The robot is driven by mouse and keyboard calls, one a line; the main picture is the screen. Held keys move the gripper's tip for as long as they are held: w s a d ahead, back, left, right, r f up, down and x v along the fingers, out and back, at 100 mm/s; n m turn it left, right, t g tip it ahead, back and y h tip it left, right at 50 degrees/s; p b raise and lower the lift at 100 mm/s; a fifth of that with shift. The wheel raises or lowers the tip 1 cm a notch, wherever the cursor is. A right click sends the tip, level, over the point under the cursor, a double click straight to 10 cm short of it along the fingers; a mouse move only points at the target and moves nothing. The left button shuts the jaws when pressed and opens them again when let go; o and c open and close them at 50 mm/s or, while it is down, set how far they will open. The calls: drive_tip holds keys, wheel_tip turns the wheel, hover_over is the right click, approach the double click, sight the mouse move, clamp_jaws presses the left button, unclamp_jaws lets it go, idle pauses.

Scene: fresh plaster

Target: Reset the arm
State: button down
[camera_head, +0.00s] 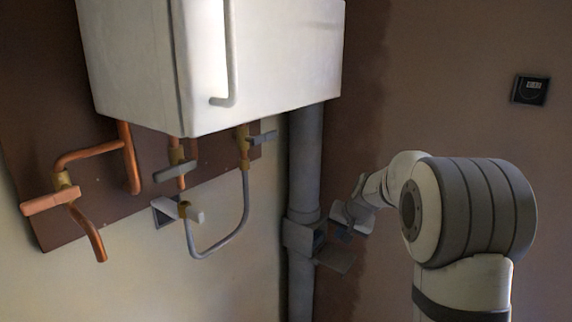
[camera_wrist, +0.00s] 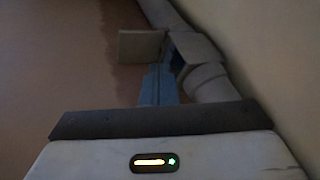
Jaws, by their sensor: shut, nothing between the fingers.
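My arm comes in from the right in the head view, bent at a large grey and white joint. My gripper (camera_head: 342,234) is at its end, small and partly in shadow, just right of a grey box-like fitting (camera_head: 297,238) on the vertical pipe. In the wrist view my gripper (camera_wrist: 160,84) shows as narrow bluish fingers, shut and empty, pointing towards the fitting (camera_wrist: 196,48). A square flap (camera_head: 335,259) stands out from the fitting; it also shows in the wrist view (camera_wrist: 140,45). I cannot tell whether the fingers touch the fitting.
A white wall cabinet (camera_head: 265,65) with a handle hangs at upper left. Copper pipes (camera_head: 90,150) and valve levers stick out below it. The grey vertical pipe (camera_head: 304,160) runs down the corner. A small dark thermostat (camera_head: 531,90) is on the right wall.

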drive_tip(key=s+a+r+n+g+h+p, duration=0.1)
drive_tip(key=s+r+n, duration=0.1)
drive_tip(key=s, duration=1.5)
drive_tip(key=s+a+r+n+g+h+p, duration=0.1)
drive_tip(key=s+r+n+g+p, duration=0.1)
drive_tip(key=s, duration=1.6)
drive_tip(key=shift+s+r, duration=0.25)
drive_tip(key=shift+r, duration=0.1)
